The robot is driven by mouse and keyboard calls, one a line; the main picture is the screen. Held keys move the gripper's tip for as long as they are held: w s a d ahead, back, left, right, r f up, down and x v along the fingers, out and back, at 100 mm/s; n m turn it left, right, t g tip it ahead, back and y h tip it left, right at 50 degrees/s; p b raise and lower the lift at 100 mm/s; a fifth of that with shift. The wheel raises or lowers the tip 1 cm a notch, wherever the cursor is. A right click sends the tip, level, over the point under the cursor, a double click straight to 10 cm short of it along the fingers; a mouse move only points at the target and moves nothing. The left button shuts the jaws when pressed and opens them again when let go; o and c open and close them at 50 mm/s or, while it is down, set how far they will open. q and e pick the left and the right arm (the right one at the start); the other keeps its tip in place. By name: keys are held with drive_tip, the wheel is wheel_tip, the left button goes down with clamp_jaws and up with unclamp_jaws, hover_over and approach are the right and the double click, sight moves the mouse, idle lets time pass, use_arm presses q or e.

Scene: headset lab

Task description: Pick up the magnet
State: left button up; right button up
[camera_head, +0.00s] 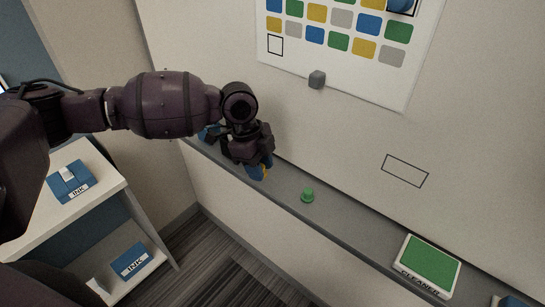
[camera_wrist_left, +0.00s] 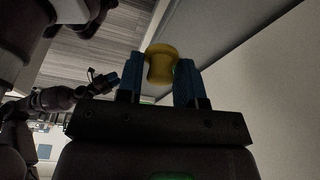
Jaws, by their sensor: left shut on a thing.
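My left gripper (camera_head: 257,172) is just above the grey tray of the whiteboard, fingers pointing down. In the left wrist view the left gripper (camera_wrist_left: 160,82) is shut on a yellow, spool-shaped magnet (camera_wrist_left: 161,62) between its blue fingers. A green magnet (camera_head: 307,196) stands on the tray to the right of the gripper. My right gripper (camera_wrist_left: 106,80) appears small at the left of the left wrist view; its jaws are too small to read.
The tray (camera_head: 345,222) runs along the board and holds a green-topped cleaner block (camera_head: 431,263) farther right. A shelf (camera_head: 88,215) with blue ink boxes (camera_head: 70,180) stands at left.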

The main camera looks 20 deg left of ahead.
use_arm(q)
drive_tip(key=s+a, duration=0.2)
drive_tip(key=s, duration=0.4)
drive_tip(key=s+a, duration=0.2)
drive_tip(key=s, duration=0.5)
drive_tip(key=shift+a+p, duration=0.3)
drive_tip(key=shift+p, duration=0.15)
use_arm(e)
drive_tip(key=shift+w+a+r, duration=0.1)
drive_tip(key=shift+w+r, duration=0.2)
drive_tip(key=shift+r, duration=0.2)
drive_tip(key=shift+w+r, duration=0.25)
drive_tip(key=shift+r, duration=0.25)
